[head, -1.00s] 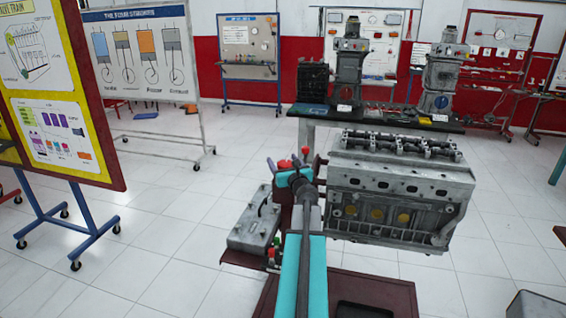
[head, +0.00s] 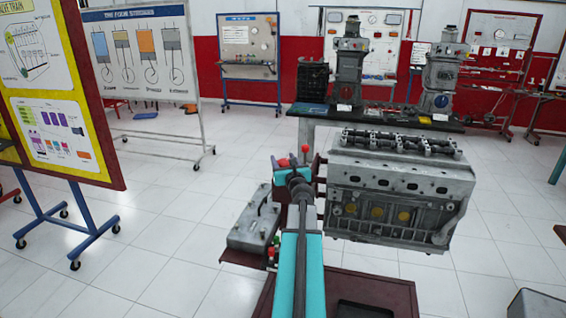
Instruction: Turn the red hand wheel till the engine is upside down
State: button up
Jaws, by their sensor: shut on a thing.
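The grey engine block (head: 398,185) hangs on its stand right of my arm. It is upright, with the shafts on its top face up and its long side facing me. My gripper (head: 287,163) is at the engine's left end, shut on the red hand wheel. Most of the wheel is hidden behind my gripper and arm; a red ball knob (head: 305,149) shows just above the gripper. I cannot make out the fingertips clearly.
A dark red stand base (head: 365,290) lies below the engine. A grey metal box (head: 252,225) sits left of my arm. A dark bench (head: 385,119) with engine parts stands behind. Display boards stand at left; the white tiled floor between is clear.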

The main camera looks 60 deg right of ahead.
jog(key=shift+m+g+h, duration=0.3)
jog(key=shift+h, duration=0.1)
jog(key=shift+s+d+m+g+h+b, duration=0.1)
jog(key=shift+d+m+g+h+b, duration=0.05)
jog(key=shift+m+g+h+b, duration=0.3)
jog(key=shift+s+d+m+g+h+b, duration=0.15)
jog(key=shift+m+g+h+b, duration=0.2)
jog(key=shift+g, duration=0.2)
jog(key=shift+s+d+m+g+h+b, duration=0.1)
jog(key=shift+m+g+h+b, duration=0.15)
jog(key=shift+m+g, duration=0.2)
jog(key=shift+s+m+g+h+b, duration=0.15)
jog(key=shift+m+g+h+b, duration=0.3)
jog(key=shift+m+g+h, duration=0.65)
